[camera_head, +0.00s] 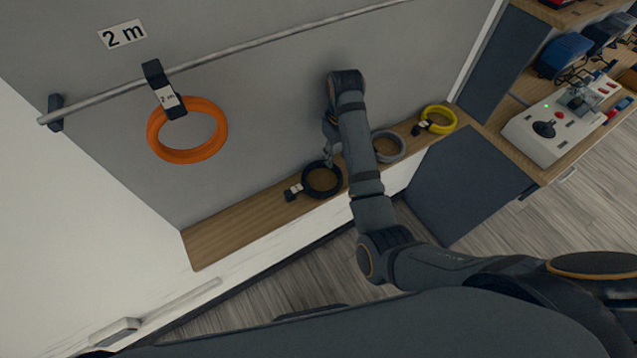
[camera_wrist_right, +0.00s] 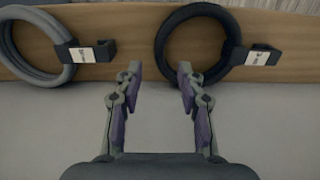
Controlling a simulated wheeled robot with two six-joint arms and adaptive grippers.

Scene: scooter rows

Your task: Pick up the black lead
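The black lead (camera_head: 309,192) is a coiled ring lying on the narrow wooden shelf (camera_head: 225,229), with a black clip and white tag at its left. In the right wrist view the black lead (camera_wrist_right: 163,41) is at the upper right, its tagged clip to the right of the ring. My right gripper (camera_wrist_right: 158,73) is open and empty, its fingers pointing toward the shelf. Its right fingertip shows by the ring's lower left edge; contact cannot be told. In the head view my right gripper (camera_head: 331,147) is just above the black lead, partly hidden by its arm. My left gripper is out of view.
A grey lead (camera_head: 402,145) and a yellow lead (camera_head: 450,118) lie on the shelf to the right. An orange lead (camera_head: 154,135) hangs from a rail (camera_head: 275,40) on the wall. A bench with a white control box (camera_head: 540,137) stands at the right.

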